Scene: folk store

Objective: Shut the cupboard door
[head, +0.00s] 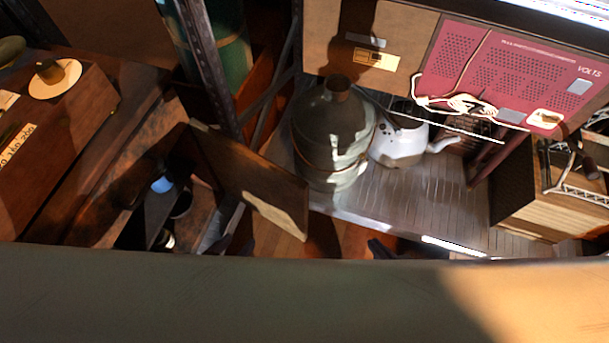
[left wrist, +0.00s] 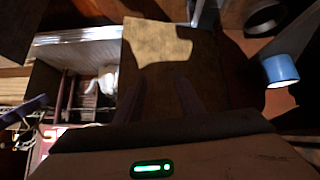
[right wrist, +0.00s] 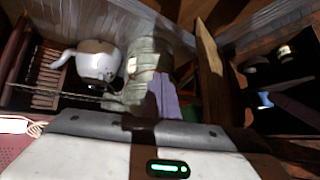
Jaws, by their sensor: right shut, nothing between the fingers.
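The cupboard door (head: 250,185) is a brown wooden panel standing open, swung out from the cupboard (head: 120,205) at the left of the head view. The door also fills the middle of the left wrist view (left wrist: 195,50) and appears nearly edge-on in the right wrist view (right wrist: 212,75). My left gripper (left wrist: 162,97) is open, its dark fingers apart in front of the door's face; contact cannot be told. My right gripper (right wrist: 163,98) is shut and empty, left of the door in its wrist view. The large foreground shape hides most of both grippers in the head view.
Inside the cupboard is a blue cup (head: 162,184) among dark items. A metal shelf (head: 420,205) beside the door holds a large grey-green vessel (head: 325,135) and a white kettle (head: 400,145). A metal post (head: 210,65) rises behind the door.

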